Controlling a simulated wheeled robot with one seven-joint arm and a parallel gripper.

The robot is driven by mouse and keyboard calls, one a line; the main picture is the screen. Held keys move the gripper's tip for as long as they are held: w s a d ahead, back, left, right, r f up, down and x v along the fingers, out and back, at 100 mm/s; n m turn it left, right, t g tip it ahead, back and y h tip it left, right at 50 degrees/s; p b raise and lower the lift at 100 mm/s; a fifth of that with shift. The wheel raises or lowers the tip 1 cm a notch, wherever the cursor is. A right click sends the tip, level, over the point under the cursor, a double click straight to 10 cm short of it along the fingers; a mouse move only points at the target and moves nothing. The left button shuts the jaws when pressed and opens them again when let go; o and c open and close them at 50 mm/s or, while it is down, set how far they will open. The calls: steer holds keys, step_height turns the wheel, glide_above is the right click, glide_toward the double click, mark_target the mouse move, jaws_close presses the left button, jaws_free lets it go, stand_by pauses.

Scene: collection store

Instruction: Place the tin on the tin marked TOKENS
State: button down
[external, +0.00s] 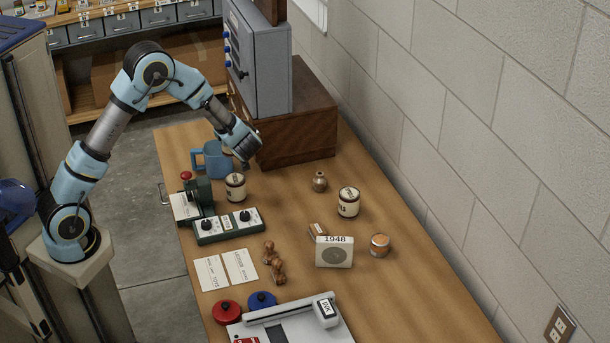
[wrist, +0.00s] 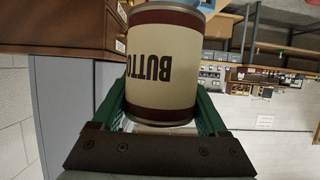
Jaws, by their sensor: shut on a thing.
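My gripper (external: 243,148) is above the back left of the wooden table, near the blue mug. In the wrist view the green fingers of my gripper (wrist: 162,104) are shut on a cream tin (wrist: 160,65) with dark red bands and upside-down lettering beginning BUTTO. In the external view this tin is mostly hidden by my wrist. Two similar cream tins with dark bands stand upright on the table: one left (external: 235,187) in front of the mug, one right (external: 348,202). Their labels are too small to read, so I cannot tell which is marked TOKENS.
The blue mug (external: 213,158) and a wooden cabinet (external: 298,140) stand at the back. A green switch box (external: 227,228) is in front of the left tin. A 1948 block (external: 334,252) stands in front of the right tin.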

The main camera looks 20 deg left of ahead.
mark_target(231, 156)
step_height(231, 156, down, 9)
steer(key=shift+f+p, duration=0.2)
steer(key=shift+p, duration=0.65)
steer(key=shift+f, duration=0.2)
jaws_free()
steer(key=shift+r, duration=0.15)
